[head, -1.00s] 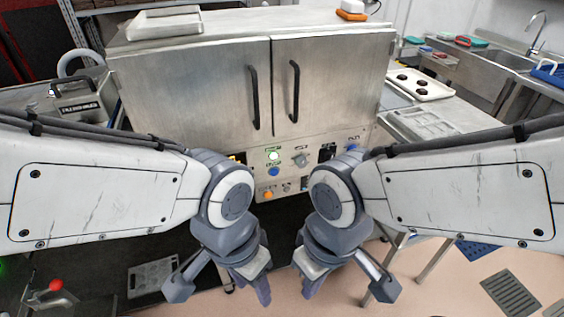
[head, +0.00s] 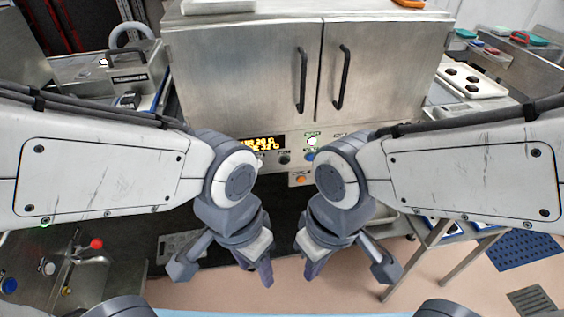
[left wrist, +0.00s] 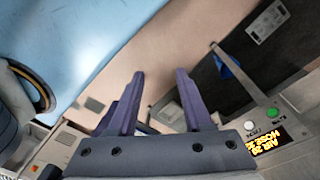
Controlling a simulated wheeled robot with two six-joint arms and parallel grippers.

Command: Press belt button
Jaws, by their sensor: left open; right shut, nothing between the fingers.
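I cannot tell which is the belt button. My left gripper (head: 260,272) is open and empty, below and in front of the panel. In the left wrist view its fingers (left wrist: 158,98) are spread, with the lit display (left wrist: 266,141) to their right. My right gripper (head: 309,270) is shut and empty beside it, touching nothing visible. My right forearm hides the panel's right part.
The steel cabinet (head: 270,65) with two black handles stands ahead. A red-knobbed lever (head: 96,244) and another blue button (head: 9,285) are at the lower left. A tray with dark rounds (head: 470,80) is at the right. Pink floor (head: 330,295) lies open below.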

